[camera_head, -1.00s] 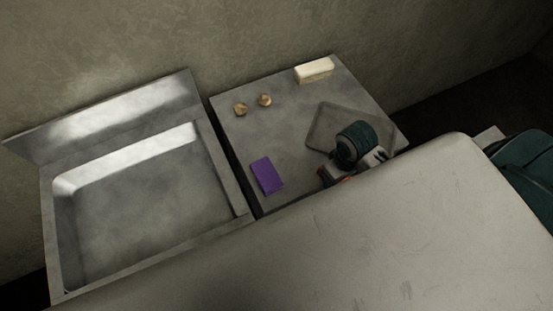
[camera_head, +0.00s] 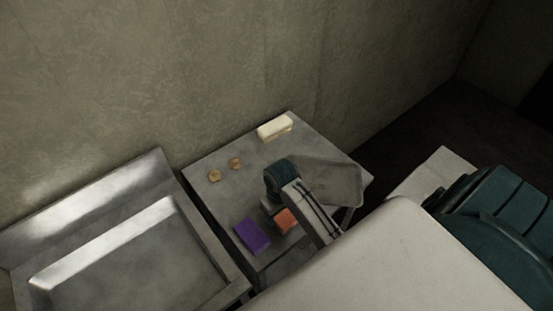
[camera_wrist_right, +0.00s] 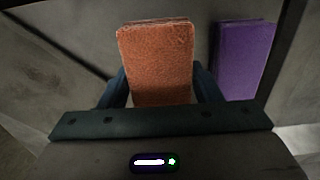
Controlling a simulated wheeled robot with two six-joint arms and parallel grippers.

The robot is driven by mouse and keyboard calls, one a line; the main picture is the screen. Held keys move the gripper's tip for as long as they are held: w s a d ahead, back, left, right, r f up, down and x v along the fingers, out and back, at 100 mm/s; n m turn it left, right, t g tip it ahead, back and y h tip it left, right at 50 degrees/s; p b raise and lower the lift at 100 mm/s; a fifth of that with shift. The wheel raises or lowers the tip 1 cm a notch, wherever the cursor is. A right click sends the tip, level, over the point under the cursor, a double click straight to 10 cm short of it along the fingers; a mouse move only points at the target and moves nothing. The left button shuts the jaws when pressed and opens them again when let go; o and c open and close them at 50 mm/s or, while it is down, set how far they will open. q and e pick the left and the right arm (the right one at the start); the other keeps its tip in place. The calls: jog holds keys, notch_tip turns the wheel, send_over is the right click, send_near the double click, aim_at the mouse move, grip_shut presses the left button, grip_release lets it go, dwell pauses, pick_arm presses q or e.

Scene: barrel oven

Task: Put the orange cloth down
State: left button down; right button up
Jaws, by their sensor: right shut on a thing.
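The orange cloth (camera_head: 286,221) is a small folded block at my right gripper (camera_head: 273,211), over the front part of the grey table. In the right wrist view the orange cloth (camera_wrist_right: 156,58) stands between the two dark fingers of my right gripper (camera_wrist_right: 159,88), which are shut on it. A purple cloth (camera_head: 251,236) lies on the table just left of the orange one in the head view; the purple cloth (camera_wrist_right: 245,60) shows to the right in the wrist view. Whether the orange cloth touches the table is hard to tell. My left gripper is not in view.
The grey table (camera_head: 214,205) also holds two small brown round things (camera_head: 225,169), a cream block (camera_head: 274,127) at the back and a grey tray (camera_head: 341,182) at the right. A metal sink (camera_head: 130,262) stands to the left. Bare tabletop shows in the middle.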

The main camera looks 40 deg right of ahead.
jog(key=shift+w, duration=0.35)
jog(key=f+p, duration=0.2)
jog(key=shift+w+a+f, duration=0.1)
jog(key=shift+w+f, duration=0.2)
jog(key=shift+w, duration=0.05)
jog(key=shift+f, duration=0.55)
jog(key=o, duration=0.9)
jog(key=shift+f, duration=0.15)
